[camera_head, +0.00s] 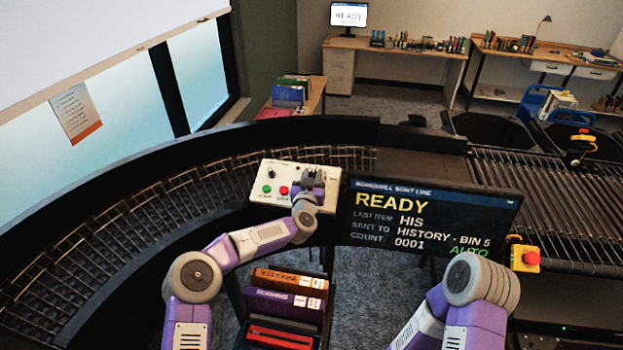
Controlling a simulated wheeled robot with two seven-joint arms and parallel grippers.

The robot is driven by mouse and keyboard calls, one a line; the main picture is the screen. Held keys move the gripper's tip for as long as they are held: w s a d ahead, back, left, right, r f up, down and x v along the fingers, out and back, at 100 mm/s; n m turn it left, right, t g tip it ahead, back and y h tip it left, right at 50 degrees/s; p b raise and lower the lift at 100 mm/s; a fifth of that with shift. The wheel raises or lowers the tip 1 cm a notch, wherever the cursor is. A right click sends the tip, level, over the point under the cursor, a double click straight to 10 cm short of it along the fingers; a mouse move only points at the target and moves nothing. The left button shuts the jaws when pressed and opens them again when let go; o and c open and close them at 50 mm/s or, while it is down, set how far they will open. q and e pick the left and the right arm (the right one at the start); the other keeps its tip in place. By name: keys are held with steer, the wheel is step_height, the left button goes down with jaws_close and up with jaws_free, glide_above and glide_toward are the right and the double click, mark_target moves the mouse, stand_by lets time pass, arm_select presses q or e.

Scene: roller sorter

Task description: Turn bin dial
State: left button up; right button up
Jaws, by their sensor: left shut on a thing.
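The cream control panel (258,165) stands at the inner edge of the curved roller line. It bears a small black knob (272,174), a green button (267,189) and a red button (284,190) on its left half. My left gripper (313,177) is at the panel's right half, shut on the bin dial. The gripper hides most of the dial, so its setting cannot be read. My right arm is bent at the lower right, and its gripper is out of view.
A dark screen (430,216) right of the panel reads READY, HISTORY BIN 5, count 0001, AUTO. A red stop button (529,258) on a yellow box is farther right. A book cart (240,300) with several books stands below my left forearm. Black bins (490,128) stand behind.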

arm_select(q)
steer(key=shift+s+d+f+n+y+b, duration=0.1)
steer(key=shift+d+f+n+y+b, duration=0.1)
steer(key=shift+n+y, duration=0.15)
steer(key=shift+d+f+n+y+b, duration=0.1)
steer(key=shift+n+y+b, duration=0.15)
steer(key=shift+y, duration=0.2)
steer(key=shift+d+r+n+y+p, duration=0.1)
steer(key=shift+r+n+y+p, duration=0.1)
steer(key=shift+n+y, duration=0.35)
steer(key=shift+d+r+n+y+p, duration=0.1)
steer(key=shift+n+y+p, duration=0.1)
steer(key=shift+n+y, duration=0.3)
jaws_close()
steer(key=shift+a+f+n+y, duration=0.1)
steer(key=shift+n+y, duration=0.85)
steer(key=shift+y, duration=0.1)
steer(key=o, duration=0.7)
jaws_free()
steer(key=shift+a, duration=0.1)
steer(key=shift+s+d+b, duration=0.2)
steer(key=shift+s+b, duration=0.1)
steer(key=shift+s, duration=0.9)
steer(key=shift+s+d+b, duration=0.2)
steer(key=shift+s+b, duration=0.05)
steer(key=shift+s, duration=0.95)
steer(key=shift+s+d+b, duration=0.2)
steer(key=shift+s+b, duration=0.1)
steer(key=shift+s, duration=0.9)
